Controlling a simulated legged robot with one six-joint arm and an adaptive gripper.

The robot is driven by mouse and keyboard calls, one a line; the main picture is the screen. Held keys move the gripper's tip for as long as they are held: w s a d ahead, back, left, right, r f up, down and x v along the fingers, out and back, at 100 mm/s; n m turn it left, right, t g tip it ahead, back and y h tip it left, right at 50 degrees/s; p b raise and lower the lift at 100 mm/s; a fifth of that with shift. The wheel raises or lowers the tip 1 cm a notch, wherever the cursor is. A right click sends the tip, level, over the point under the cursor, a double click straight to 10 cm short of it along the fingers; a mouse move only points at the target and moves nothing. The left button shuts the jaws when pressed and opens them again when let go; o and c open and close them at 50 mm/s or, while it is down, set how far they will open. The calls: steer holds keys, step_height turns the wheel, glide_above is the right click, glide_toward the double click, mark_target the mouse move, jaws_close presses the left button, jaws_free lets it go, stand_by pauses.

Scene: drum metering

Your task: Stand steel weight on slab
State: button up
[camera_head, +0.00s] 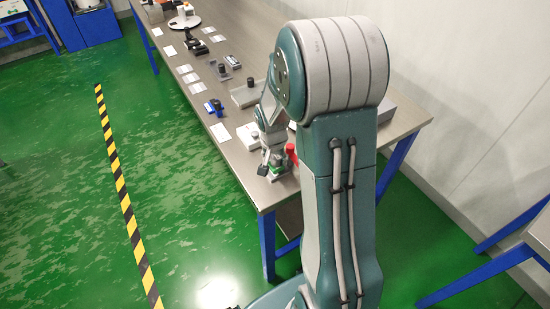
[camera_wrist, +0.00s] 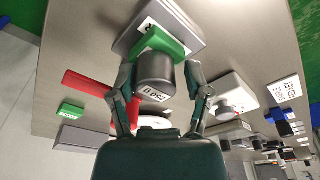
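The steel weight (camera_wrist: 154,76) is a dark grey cylinder with a white label, seen in the wrist view between my fingers. It appears to sit at a green block (camera_wrist: 172,44) on a grey slab (camera_wrist: 182,18); the contact beneath it is hidden. My gripper (camera_wrist: 159,70) has one finger on each side of the weight. A gap shows at the right finger, and the left finger is close to the weight's side. In the head view my gripper (camera_head: 273,158) is low at the table's near end, and my arm hides part of that area.
A red bar (camera_wrist: 100,88) lies beside my left finger in the wrist view. A white device (camera_wrist: 232,92) stands to the right. The steel table (camera_head: 232,165) carries several cards and small devices toward its far end. A wall runs along the right.

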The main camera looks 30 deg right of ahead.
steer(key=shift+d+r, duration=0.1)
steer(key=shift+r, duration=0.25)
step_height(320, 180, up, 12)
steer(key=s+a, duration=0.1)
steer(key=s+a+r+n+t, duration=0.1)
steer(key=s+a+r+n, duration=0.2)
steer(key=s, duration=0.3)
steer(key=s+a+r+n+t, duration=0.2)
steer(key=s+a+r, duration=0.2)
steer(key=s, duration=0.2)
steer(key=s+a+r+n+t+y, duration=0.1)
steer(key=s+a+r+n, duration=0.2)
steer(key=s, duration=0.3)
steer(key=shift+a+r+n, duration=0.3)
steer(key=shift+a, duration=0.55)
steer(key=shift+c, duration=0.3)
